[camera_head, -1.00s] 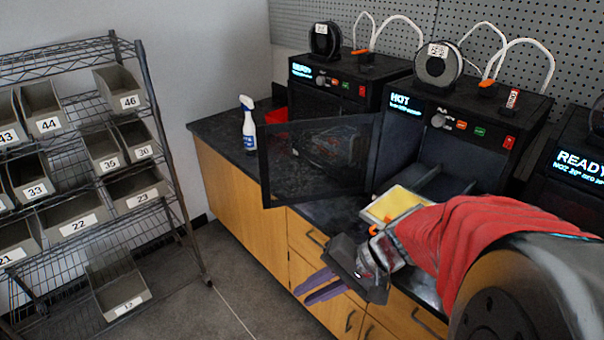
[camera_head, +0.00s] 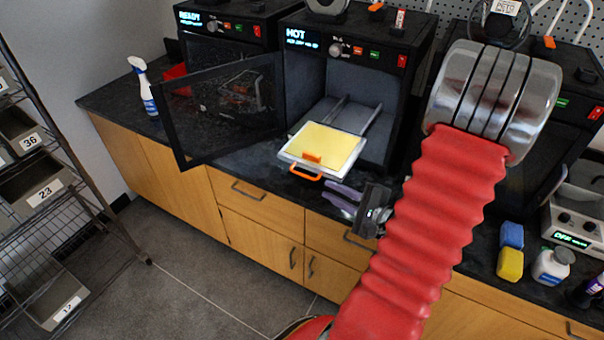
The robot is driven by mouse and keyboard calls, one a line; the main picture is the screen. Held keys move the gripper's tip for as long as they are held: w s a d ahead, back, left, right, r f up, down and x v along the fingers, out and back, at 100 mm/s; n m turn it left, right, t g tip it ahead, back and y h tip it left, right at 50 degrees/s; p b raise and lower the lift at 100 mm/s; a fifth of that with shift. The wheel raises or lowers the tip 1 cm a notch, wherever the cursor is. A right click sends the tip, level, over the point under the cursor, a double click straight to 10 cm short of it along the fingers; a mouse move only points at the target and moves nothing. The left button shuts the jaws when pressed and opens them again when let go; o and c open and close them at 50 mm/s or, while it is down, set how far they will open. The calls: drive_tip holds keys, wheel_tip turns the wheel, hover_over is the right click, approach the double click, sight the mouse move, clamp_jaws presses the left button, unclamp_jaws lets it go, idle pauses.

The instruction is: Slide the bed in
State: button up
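The bed (camera_head: 330,138) is a yellow plate in a pale frame with an orange handle (camera_head: 307,174) at its front edge. It sticks out of the front of the middle printer (camera_head: 357,60), whose screen reads HOT. Two dark rails (camera_head: 372,118) run from it back into the open chamber. The printer's dark glass door (camera_head: 228,108) stands open to the left. My gripper (camera_head: 338,196) is just right of and in front of the handle, near the counter's front edge. Its two purple fingers point left, apart, with nothing seen between them. Its contact with the handle cannot be seen.
A READY printer (camera_head: 225,38) stands behind the open door, with a spray bottle (camera_head: 144,88) to its left. A wire rack (camera_head: 75,215) with bins stands left. Floor between is clear.

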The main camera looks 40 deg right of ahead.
sight(301, 174)
drive_tip(key=shift+s+d, duration=0.15)
drive_tip(key=shift+d, duration=0.05)
drive_tip(key=shift+x, duration=7)
drive_tip(key=shift+d, duration=0.15)
drive_tip(key=shift+c, duration=0.4)
clamp_jaws()
drive_tip(key=shift+f, duration=0.1)
